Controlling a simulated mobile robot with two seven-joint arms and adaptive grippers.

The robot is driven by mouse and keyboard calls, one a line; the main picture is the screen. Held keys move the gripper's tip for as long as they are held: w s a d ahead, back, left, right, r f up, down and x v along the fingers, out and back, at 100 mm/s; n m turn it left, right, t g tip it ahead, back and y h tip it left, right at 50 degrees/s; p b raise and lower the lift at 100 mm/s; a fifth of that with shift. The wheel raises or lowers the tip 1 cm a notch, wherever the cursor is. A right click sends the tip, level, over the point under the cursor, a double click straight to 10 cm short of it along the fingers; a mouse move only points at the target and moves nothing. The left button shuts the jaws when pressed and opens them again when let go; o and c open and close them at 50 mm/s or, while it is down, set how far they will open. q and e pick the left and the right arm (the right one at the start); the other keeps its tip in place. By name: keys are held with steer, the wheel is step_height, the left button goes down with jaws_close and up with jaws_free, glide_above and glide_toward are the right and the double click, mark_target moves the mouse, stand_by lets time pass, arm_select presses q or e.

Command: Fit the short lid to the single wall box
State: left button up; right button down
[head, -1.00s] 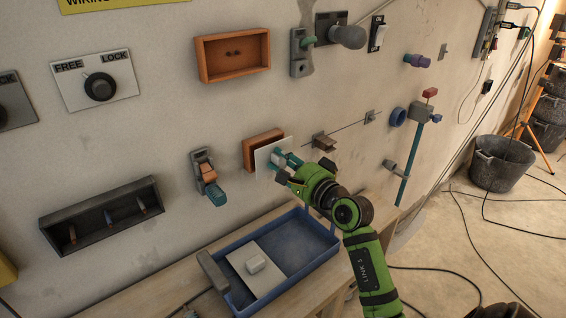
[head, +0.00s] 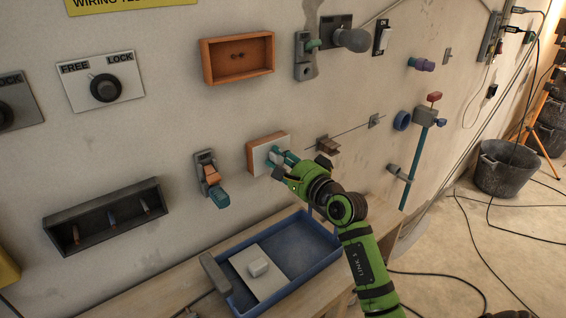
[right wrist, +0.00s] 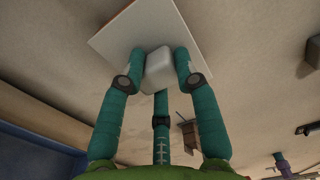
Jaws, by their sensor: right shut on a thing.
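The single wall box (head: 252,160) is a small orange box on the wall. The short lid (head: 263,153) is a white plate that covers its front in the head view; whether it is fully seated I cannot tell. My right gripper (head: 281,158) is shut on the lid's pale knob, which shows between the teal fingers in the right wrist view (right wrist: 158,70). The lid's plate (right wrist: 130,35) is beyond the fingertips there. My left gripper is not in view.
A blue tray (head: 325,262) below holds another white lid with a knob (head: 262,285). A wider orange box (head: 238,60) is above and a dark long box (head: 105,215) at left. A teal-tipped fixture (head: 212,180) is close on the left, a brown bracket (head: 327,147) on the right.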

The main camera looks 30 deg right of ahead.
steer(key=c, duration=0.8)
jaws_free()
steer(key=shift+c, duration=0.2)
steer(key=s, duration=1.2)
steer(key=shift+d, duration=0.45)
